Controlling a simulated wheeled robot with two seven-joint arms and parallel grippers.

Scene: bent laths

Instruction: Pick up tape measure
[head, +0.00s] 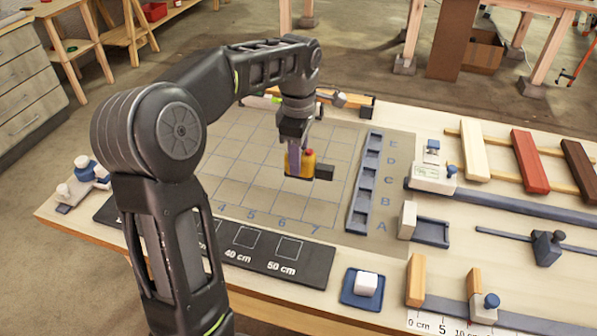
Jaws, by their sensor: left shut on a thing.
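The tape measure (307,161) is a small yellow-orange case with a red spot on top. My left gripper (300,158) comes down over the gridded mat (262,186) and is shut on the tape measure. A small dark block shows at the case's right side; I cannot tell whether it is a finger or part of the tape measure. The case seems to be above the mat, but I cannot tell how high. The gripper hides part of the case. My right gripper is not in view.
A dark slotted rack (363,190) stands just right of the gripper. A black board with length marks (270,252) lies in front. A white block sits on a blue tray (349,297). Coloured laths (530,160) lie at right. Mat squares around the gripper are clear.

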